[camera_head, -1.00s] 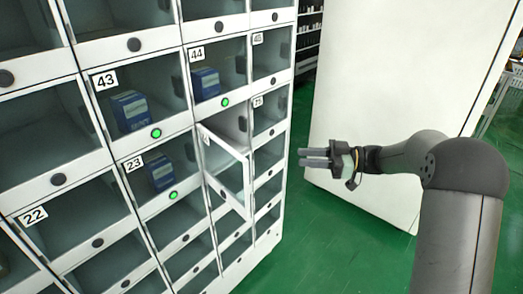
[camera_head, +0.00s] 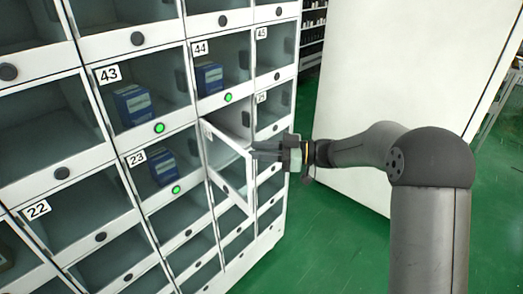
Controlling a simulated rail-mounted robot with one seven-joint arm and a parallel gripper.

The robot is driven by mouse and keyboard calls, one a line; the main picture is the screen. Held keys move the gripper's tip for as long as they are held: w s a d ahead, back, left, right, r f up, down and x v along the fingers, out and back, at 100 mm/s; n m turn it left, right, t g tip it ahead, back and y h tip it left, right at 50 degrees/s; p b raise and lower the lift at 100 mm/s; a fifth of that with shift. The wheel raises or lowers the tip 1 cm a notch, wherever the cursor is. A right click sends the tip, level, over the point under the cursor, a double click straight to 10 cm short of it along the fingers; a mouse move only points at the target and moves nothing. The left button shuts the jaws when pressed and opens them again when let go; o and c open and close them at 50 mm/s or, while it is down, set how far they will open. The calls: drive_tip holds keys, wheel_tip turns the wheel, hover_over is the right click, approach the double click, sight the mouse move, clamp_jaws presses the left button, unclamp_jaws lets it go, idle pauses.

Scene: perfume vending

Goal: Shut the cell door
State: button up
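The cell door (camera_head: 229,170) is a clear panel in a white frame. It stands ajar, swung outward from the cell below number 44 and to the right of cell 23. The opening of its cell (camera_head: 229,122) shows dark above the door. My gripper (camera_head: 257,152) is at the right edge of the door, with its fingers pointing left. The fingertips are at or very close to the door's edge; I cannot tell whether they touch it. The fingers are dark and blurred, so their opening is unclear.
The white locker wall (camera_head: 140,42) fills the left side. Blue boxes sit in cells 43 (camera_head: 133,104), 44 (camera_head: 209,78) and 23 (camera_head: 163,168), with green lights lit below them. A large white panel (camera_head: 400,70) stands behind my arm. Green floor (camera_head: 320,245) is free on the right.

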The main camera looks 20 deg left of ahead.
clamp_jaws()
idle(0.5)
idle(0.8)
unclamp_jaws()
drive_tip(key=v, duration=1.7)
drive_tip(key=shift+d, duration=0.25)
